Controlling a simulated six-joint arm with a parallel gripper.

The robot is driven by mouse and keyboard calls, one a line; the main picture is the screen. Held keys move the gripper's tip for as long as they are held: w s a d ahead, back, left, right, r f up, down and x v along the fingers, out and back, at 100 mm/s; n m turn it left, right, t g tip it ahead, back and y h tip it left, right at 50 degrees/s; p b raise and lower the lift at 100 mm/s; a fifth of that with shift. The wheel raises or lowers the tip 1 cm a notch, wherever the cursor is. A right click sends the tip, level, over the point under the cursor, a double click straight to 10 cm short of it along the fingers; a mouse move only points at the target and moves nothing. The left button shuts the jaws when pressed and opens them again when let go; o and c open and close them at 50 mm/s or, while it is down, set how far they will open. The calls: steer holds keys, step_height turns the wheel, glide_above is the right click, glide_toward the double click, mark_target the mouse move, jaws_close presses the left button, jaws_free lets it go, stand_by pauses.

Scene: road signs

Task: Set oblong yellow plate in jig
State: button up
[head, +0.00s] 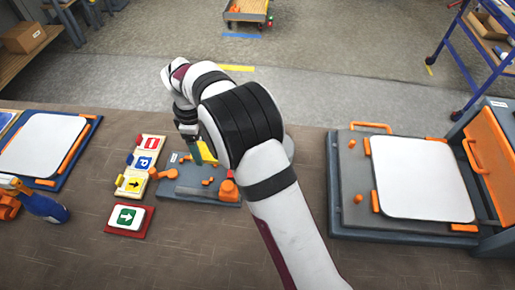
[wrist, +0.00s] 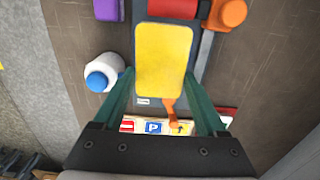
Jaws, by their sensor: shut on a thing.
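The oblong yellow plate (wrist: 162,60) is between the green fingers of my gripper (wrist: 160,80) in the wrist view, and the fingers are shut on its two long sides. In the head view only a thin yellow edge of the plate (head: 207,152) shows beside my gripper (head: 190,146), as my arm covers the rest. The grey jig (head: 180,190) with orange pegs and clamps lies on the bench below, partly hidden by my arm. The plate appears held above the jig; I cannot tell the gap.
Small sign tiles (head: 145,162) stand left of the jig, with a green arrow sign on a red base (head: 129,220) in front. White panels lie in larger fixtures at left (head: 42,145) and right (head: 420,178). A blue-capped white bottle (wrist: 104,72) is near the gripper.

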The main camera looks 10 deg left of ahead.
glide_above(191, 170)
steer(key=shift+d+f, duration=0.1)
steer(key=shift+f, duration=3.45)
steer(key=shift+f, duration=0.7)
steer(key=o, duration=1.3)
